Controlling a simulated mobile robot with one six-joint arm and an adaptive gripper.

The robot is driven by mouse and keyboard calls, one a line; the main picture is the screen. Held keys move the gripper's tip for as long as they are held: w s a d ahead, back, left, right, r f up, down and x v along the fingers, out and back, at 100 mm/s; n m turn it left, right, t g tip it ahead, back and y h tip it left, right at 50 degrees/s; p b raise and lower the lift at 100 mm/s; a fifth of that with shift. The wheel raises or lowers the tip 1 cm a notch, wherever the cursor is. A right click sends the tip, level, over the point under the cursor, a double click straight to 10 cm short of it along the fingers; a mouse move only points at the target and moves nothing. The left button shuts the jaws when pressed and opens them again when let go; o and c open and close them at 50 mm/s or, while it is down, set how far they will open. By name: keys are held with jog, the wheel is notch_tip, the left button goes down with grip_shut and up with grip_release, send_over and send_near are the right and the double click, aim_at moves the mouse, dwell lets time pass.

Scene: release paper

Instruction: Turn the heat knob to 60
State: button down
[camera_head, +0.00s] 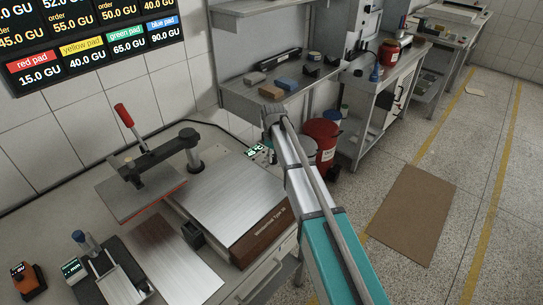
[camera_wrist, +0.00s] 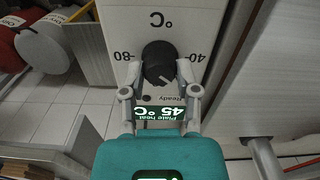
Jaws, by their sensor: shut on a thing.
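The black round heat knob (camera_wrist: 158,62) sits on a white panel (camera_wrist: 120,20) and shows upside down in the wrist view. The marks 80 and 40 flank it, with °C beyond it. A lit green display (camera_wrist: 159,114) labelled "Plate heat" reads 45 °C. My gripper (camera_wrist: 161,72) has one finger on each side of the knob and is shut on it. A pale pointer line shows on the knob's near right part. In the head view, my arm covers the knob, and the fingers cannot be made out.
A heat press with a metal plate (camera_head: 220,195) and a red-handled lever (camera_head: 125,115) stands on the bench to the left. A red bin (camera_head: 322,140) stands behind my arm. A shelf (camera_head: 240,100) holds several small blocks. A brown mat (camera_head: 410,215) lies on open floor at right.

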jog(key=m, duration=0.4)
jog(key=shift+d+m, duration=0.15)
jog(key=shift+m, duration=0.15)
jog(key=m, duration=0.5)
dwell(0.4)
jog(key=shift+c, duration=1.7)
grip_release()
